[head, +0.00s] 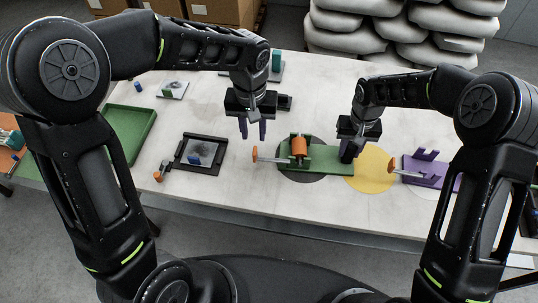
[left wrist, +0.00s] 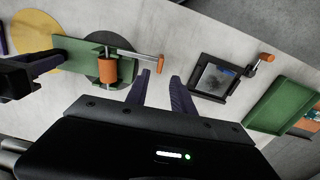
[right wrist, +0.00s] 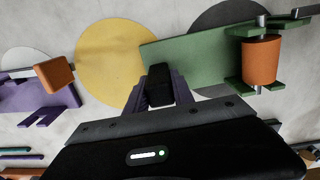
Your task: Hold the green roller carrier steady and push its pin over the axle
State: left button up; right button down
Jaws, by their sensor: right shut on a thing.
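The green roller carrier (head: 322,162) lies flat across a dark round patch and the edge of a yellow one. An orange roller (head: 299,149) sits in its brackets, with a short grey axle end (right wrist: 262,20) showing in the right wrist view. A grey pin with an orange head (head: 255,154) sticks out to the left of the carrier in the head view. My right gripper (head: 348,152) is shut on the black grip (right wrist: 160,84) at the carrier's right end. My left gripper (head: 252,129) is open and empty, above and behind the pin's head, apart from it.
A purple carrier (head: 425,172) with an orange-headed pin lies to the right. A black frame (head: 201,154) with a small crank lies left, beside a green tray (head: 127,137). The bare table between the frame and the pin head is clear.

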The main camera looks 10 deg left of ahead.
aim_at(256, 150)
pick_arm(q)
jog(key=shift+f, duration=0.1)
jog(key=shift+f, duration=4.45)
jog(key=shift+c, duration=0.4)
grip_shut()
jog(key=shift+d, duration=0.2)
jog(key=shift+w+d, duration=0.15)
jog(key=shift+d, duration=1)
jog(key=shift+w+d, duration=0.1)
jog(key=shift+d, duration=1)
pick_arm(e)
jog(key=shift+a, duration=0.1)
pick_arm(q)
jog(key=shift+c, duration=1.6)
grip_release()
jog(key=o, duration=0.5)
